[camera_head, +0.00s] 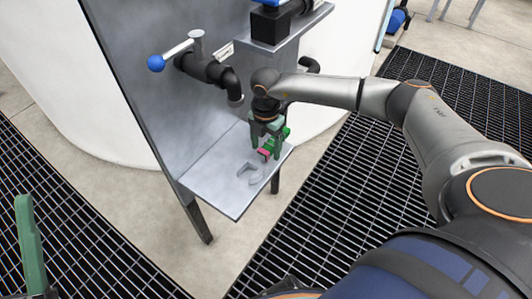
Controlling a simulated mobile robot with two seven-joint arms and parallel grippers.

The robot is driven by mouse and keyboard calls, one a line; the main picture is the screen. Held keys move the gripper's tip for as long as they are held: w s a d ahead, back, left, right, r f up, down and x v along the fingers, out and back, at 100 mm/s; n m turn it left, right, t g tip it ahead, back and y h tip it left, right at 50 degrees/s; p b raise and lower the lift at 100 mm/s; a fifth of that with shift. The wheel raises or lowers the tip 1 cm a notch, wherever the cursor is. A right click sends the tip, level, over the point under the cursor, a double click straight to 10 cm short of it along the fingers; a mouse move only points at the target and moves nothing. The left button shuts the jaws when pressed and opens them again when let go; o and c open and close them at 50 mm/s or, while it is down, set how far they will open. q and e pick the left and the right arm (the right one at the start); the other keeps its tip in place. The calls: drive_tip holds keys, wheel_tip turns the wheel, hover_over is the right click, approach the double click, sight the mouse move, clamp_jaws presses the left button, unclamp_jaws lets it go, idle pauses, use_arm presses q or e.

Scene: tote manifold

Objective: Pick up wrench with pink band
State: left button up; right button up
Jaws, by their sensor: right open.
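A green finger of my left gripper (30,245) shows at the left edge, far from the shelf.
An upright metal panel (140,75) rises behind the shelf. A black pipe with a valve (203,68) and blue-knobbed lever (156,63) sticks out above. A higher bracket (285,42) holds a black part. A white tank (75,110) stands behind. Dark floor grating (340,215) surrounds it.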

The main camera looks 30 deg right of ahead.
drive_tip(key=shift+c, duration=0.3)
clamp_jaws()
idle(0.4)
